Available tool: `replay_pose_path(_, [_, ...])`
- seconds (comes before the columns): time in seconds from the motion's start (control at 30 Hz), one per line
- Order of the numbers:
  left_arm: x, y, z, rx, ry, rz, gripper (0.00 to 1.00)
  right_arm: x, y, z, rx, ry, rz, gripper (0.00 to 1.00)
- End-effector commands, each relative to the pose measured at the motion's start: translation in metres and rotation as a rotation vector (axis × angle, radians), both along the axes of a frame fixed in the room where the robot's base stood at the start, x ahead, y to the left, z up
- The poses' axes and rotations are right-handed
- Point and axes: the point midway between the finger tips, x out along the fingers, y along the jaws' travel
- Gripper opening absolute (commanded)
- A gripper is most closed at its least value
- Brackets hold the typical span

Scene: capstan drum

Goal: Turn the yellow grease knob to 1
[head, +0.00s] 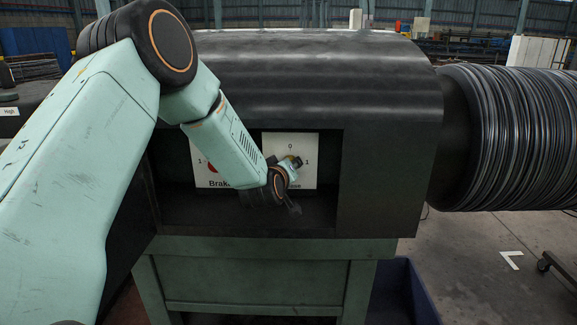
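The yellow grease knob (297,161) is in the head view, on the right white plate (308,148) inside the recess of the dark housing. My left gripper (286,204) is in front of the knob and the plate's lower part. Its fingers are dark and small, so its opening and any contact with the knob cannot be told. My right gripper is not in view.
A red knob (213,167) on the left plate, labelled Brake, is partly hidden behind my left arm. The dark housing (320,85) surrounds the recess. A cable-wound drum (515,135) stands at the right. A blue bin (402,295) sits low beside the green stand (255,275).

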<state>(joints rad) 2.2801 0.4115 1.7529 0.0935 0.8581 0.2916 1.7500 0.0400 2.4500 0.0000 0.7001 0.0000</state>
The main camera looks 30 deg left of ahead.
Motion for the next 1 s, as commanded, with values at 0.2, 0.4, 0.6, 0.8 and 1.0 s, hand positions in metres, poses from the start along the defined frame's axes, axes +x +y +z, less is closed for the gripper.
replay_pose_path(0.2, [-0.0004, -0.0003, -0.0017, 0.000, 0.003, 0.000, 0.06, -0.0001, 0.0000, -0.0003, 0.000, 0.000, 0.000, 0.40])
replay_pose_path(0.4, [-0.0004, -0.0002, -0.0015, -0.001, 0.002, 0.000, 0.48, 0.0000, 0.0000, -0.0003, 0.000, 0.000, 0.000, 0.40])
replay_pose_path(0.6, [-0.0002, -0.0001, -0.0007, 0.000, 0.001, 0.000, 0.61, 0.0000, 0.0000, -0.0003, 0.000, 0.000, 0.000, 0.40])
replay_pose_path(0.8, [-0.0001, 0.0000, -0.0003, 0.000, 0.000, 0.000, 0.61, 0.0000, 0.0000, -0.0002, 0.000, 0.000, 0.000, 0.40])
replay_pose_path(1.0, [-0.0089, -0.0030, 0.0024, -0.001, 0.000, 0.000, 0.61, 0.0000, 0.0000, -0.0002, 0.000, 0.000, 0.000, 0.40])
